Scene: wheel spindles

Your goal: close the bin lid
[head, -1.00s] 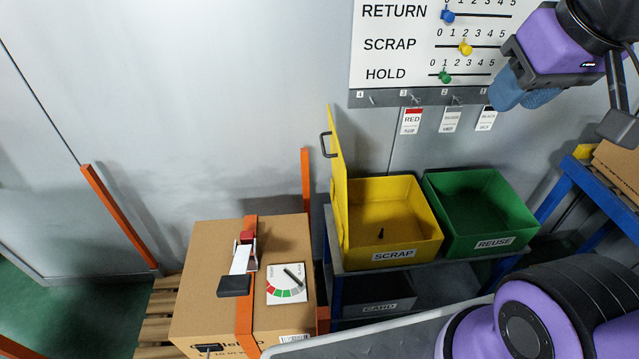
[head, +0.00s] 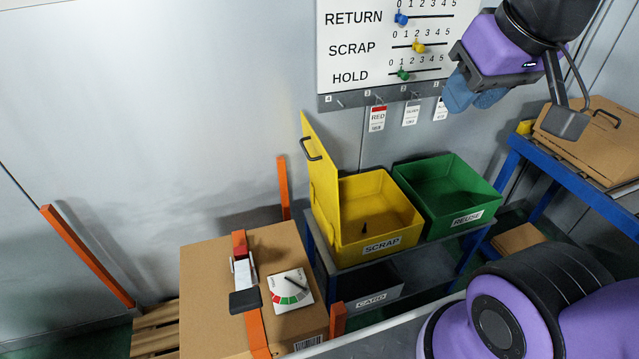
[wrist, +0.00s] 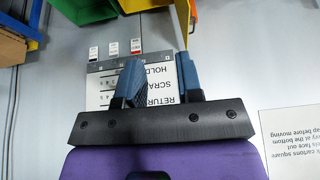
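The yellow scrap bin (head: 383,243) stands on a blue-framed rack in the head view. Its yellow lid (head: 322,187) stands upright, open, on the bin's left side, with a dark handle (head: 310,149) on its outer face. A small dark object (head: 365,227) lies inside the bin. My gripper (head: 477,93) is up and to the right of the bin, in front of the sign board. In the wrist view its two blue fingers (wrist: 157,80) are apart with nothing between them. A yellow edge (wrist: 140,5) shows at the top of the wrist view.
The green reuse bin (head: 455,207) is right of the scrap bin. A strapped carton (head: 212,285) stands at left on a pallet between orange posts. Tags hang below the sign board (head: 345,60). A blue rack (head: 575,170) with cardboard stands at right. Open wall space lies left of the lid.

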